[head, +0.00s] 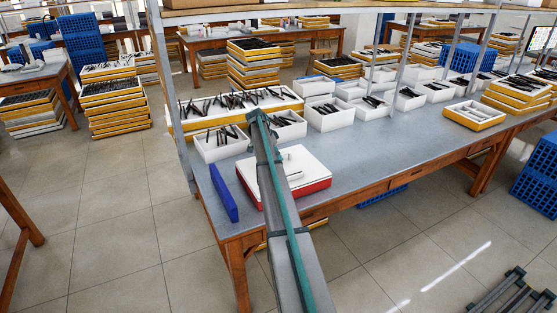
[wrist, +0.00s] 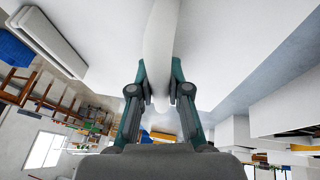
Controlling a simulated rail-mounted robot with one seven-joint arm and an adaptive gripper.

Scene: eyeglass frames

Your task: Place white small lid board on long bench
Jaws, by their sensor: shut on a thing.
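In the wrist view my gripper (wrist: 159,78) is shut on a rounded white bar (wrist: 161,35), with a finger on each side of it. A broad white surface, seemingly the white small lid board (wrist: 225,50), fills the upper part of that view behind the bar. I cannot tell how it is supported. In the head view a white-topped box with red sides (head: 318,186) is on the long bench (head: 365,155) near its front left. My gripper cannot be made out in the head view.
A blue upright piece (head: 223,192) stands left of the red-sided box. White bins (head: 328,116) of dark eyeglass frames line the back of the bench. A yellow-edged tray (head: 474,115) is to the right. The bench's middle is clear. Metal shelf posts rise from the bench.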

